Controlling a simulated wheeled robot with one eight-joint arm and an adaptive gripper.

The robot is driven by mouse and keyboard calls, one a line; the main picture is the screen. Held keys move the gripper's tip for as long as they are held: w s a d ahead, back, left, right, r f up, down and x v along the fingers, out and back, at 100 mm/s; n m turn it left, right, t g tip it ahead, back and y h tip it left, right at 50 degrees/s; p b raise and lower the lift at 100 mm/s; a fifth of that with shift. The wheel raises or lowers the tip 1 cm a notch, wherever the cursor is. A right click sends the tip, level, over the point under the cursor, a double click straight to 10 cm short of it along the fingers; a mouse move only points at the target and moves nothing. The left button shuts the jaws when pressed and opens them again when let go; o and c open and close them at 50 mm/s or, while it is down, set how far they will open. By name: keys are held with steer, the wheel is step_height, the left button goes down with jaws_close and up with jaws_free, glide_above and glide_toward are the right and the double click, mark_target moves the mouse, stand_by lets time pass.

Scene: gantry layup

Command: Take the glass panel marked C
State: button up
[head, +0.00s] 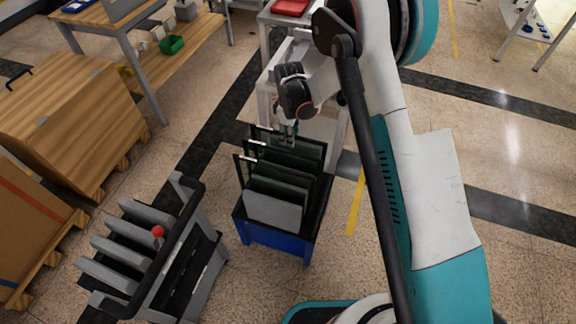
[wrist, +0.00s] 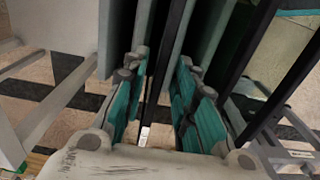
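Several dark green glass panels (head: 280,180) stand upright, one behind another, in a blue rack (head: 274,240). I cannot read a letter C on any of them. My gripper (head: 288,132) points down at the upper edges of the rear panels. In the wrist view its teal fingers (wrist: 158,82) are spread apart, with a dark panel edge (wrist: 166,60) running between them. I see a gap beside this edge and no clear grip on it. More panel faces (wrist: 115,30) show on both sides of the fingers. The lower parts of the panels are hidden.
A grey slotted rack (head: 140,245) with a red knob (head: 158,231) stands left of the blue rack. A white table (head: 300,55) is behind my gripper. Wooden crates (head: 70,120) stand at the left. The floor between the racks and crates is clear.

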steer(key=f+b, duration=0.1)
steer(key=f, duration=0.1)
steer(key=f+b, duration=0.1)
steer(key=f, duration=0.1)
steer(key=shift+w+a+f, duration=0.2)
steer(key=shift+f, duration=0.2)
jaws_close()
